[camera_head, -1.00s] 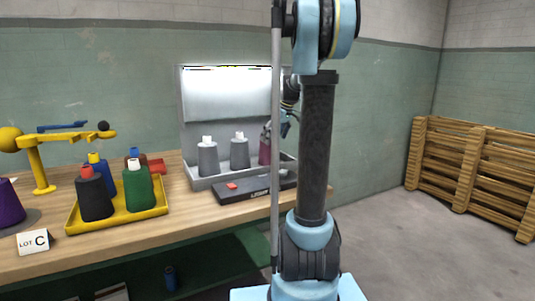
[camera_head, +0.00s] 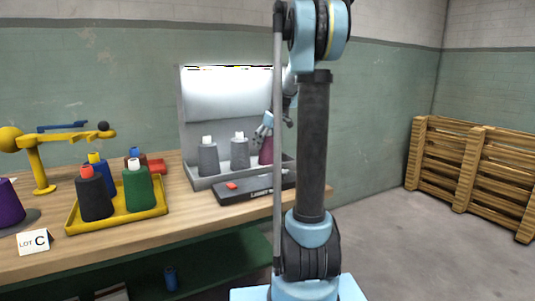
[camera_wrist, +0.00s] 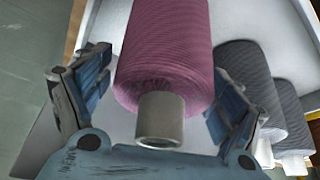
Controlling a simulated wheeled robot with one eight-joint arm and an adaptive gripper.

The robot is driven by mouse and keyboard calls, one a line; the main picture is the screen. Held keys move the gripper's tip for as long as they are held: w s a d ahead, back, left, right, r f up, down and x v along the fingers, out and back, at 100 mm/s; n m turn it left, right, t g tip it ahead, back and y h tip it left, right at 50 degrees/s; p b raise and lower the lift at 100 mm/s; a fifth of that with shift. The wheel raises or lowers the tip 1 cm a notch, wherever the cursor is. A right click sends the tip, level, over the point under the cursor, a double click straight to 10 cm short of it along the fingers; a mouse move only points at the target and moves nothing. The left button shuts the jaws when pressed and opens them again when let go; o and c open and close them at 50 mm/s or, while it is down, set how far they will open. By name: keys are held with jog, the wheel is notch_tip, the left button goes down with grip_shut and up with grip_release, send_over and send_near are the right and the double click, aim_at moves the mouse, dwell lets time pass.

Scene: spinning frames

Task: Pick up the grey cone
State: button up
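Two grey cones with white tips stand in the lit grey cabinet, a left one (camera_head: 208,157) and a right one (camera_head: 240,152). In the wrist view two dark grey cones (camera_wrist: 247,75) (camera_wrist: 291,113) lie to the right of my gripper. A maroon cone (camera_head: 266,151) stands right of them; in the wrist view this maroon cone (camera_wrist: 166,45), with its pale tube end, fills the space between my fingers. My gripper (camera_head: 264,131) is at the maroon cone's top. In the wrist view my gripper (camera_wrist: 160,98) is open, a finger on each side; contact is unclear on the right.
A yellow tray (camera_head: 118,217) with several coloured cones stands on the wooden bench (camera_head: 150,240). A black box with a red button (camera_head: 232,186) lies before the cabinet (camera_head: 183,120). A yellow stand (camera_head: 38,168) is at left; wooden pallets (camera_head: 470,165) are at right.

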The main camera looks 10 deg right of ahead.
jog(key=c, duration=1.1)
jog(key=shift+o, duration=0.2)
jog(key=shift+r, duration=0.1)
